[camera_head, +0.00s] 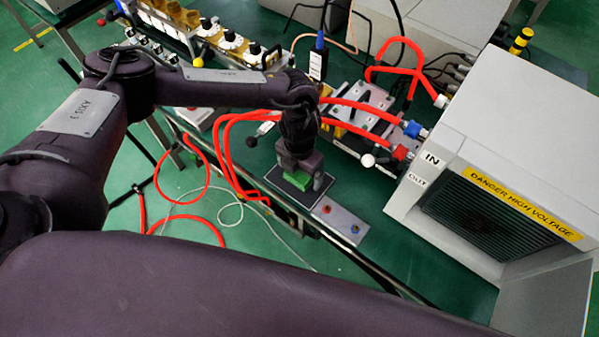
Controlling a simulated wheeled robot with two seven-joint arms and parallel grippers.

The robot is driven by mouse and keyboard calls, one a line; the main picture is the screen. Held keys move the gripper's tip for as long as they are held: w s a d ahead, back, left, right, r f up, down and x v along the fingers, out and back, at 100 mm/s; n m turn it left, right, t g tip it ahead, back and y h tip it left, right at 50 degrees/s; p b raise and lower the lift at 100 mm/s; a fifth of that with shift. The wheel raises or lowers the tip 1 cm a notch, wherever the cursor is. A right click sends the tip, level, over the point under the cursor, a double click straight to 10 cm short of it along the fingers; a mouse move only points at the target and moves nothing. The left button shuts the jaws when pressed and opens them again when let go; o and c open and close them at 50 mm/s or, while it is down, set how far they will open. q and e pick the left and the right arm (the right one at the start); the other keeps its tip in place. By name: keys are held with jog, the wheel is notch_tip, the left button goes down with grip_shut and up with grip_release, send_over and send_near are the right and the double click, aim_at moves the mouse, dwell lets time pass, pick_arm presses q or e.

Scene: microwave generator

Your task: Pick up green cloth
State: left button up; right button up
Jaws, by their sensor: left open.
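The green cloth (296,179) is a small green patch on a dark square plate near the front edge of the bench, mostly hidden under my left gripper. My left gripper (302,177) points down right over the cloth, its fingers apart on either side of it. I cannot tell whether the fingers touch the cloth. My right gripper is not in view.
A grey panel (340,221) with a red and a blue socket lies just right of the dark plate (276,178). Red hoses (232,150) loop close to my left wrist. A large grey cabinet (510,120) marked "DANGER HIGH VOLTAGE" stands at the right.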

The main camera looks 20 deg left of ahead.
pick_arm(q)
jog(key=c, duration=1)
jog(key=shift+r, duration=0.15)
jog(key=shift+c, duration=0.2)
jog(key=shift+w+r, duration=0.1)
jog(key=shift+r, duration=0.5)
notch_tip(320, 180, up, 8)
jog(key=b, duration=0.2)
notch_tip(320, 180, up, 11)
jog(key=p, duration=0.1)
send_over(300, 173)
jog(key=shift+a+f, duration=0.1)
jog(key=shift+f, duration=0.1)
